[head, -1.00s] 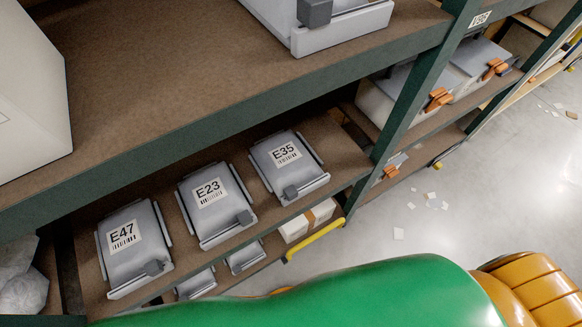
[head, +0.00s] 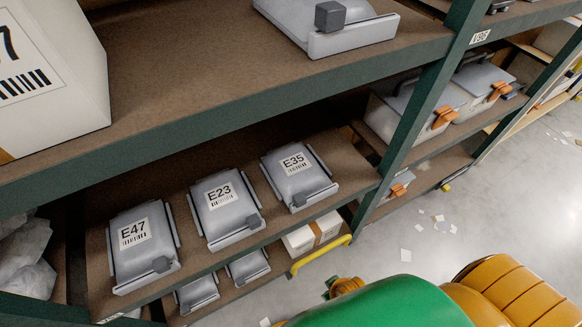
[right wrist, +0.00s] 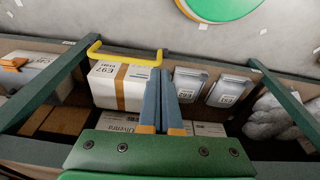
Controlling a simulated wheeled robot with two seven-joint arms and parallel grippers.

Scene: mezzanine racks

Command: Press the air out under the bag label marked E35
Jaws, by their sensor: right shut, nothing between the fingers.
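The bag labelled E35 (head: 300,179) is a grey, puffy bag in a grey tray on the middle shelf in the head view. Its white label (head: 294,163) has a barcode and faces up; I cannot tell whether air lies under it. A dark grey block sits at the tray's front edge. Bags E23 (head: 229,218) and E47 (head: 142,256) lie left of it. My right gripper (right wrist: 164,75) has blue fingers, shut and empty, in the right wrist view, in front of a white box. It is apart from E35. My left gripper is not in view.
The upper shelf's green edge (head: 190,144) overhangs the bags. A white box (right wrist: 121,86) with brown tape and a yellow handle (right wrist: 125,57) are near my right gripper. A green upright (head: 415,120) stands right of E35. Floor at right is open, with paper scraps.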

